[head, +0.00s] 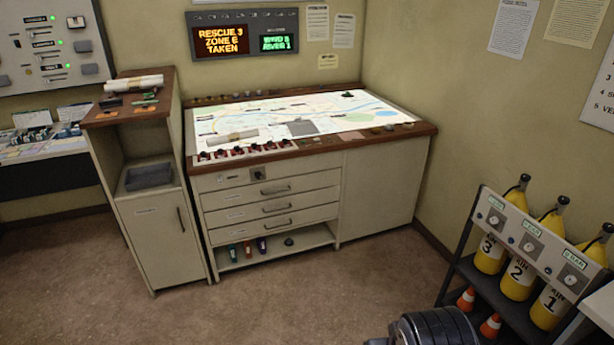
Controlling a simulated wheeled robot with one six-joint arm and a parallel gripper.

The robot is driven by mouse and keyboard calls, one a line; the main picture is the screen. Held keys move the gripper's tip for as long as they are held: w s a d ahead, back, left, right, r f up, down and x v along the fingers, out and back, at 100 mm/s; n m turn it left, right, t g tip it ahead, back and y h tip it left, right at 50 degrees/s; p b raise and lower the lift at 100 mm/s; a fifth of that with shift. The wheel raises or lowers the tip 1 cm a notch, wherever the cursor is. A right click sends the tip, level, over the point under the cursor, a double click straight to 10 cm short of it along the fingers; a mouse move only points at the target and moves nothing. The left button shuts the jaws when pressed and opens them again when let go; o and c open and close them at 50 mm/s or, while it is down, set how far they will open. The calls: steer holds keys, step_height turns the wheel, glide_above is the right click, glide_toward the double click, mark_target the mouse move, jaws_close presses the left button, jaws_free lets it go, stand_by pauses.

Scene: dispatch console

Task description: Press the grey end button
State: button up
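I cannot pick out a labelled grey end button with certainty.
A narrow cabinet (160,235) stands left of the console, with rolled paper (134,84) on top. A rack with yellow cylinders (517,277) and orange cones stands at the lower right. A lit sign (221,41) hangs behind the console.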

jaws_close()
stand_by(0.5)
stand_by(0.6)
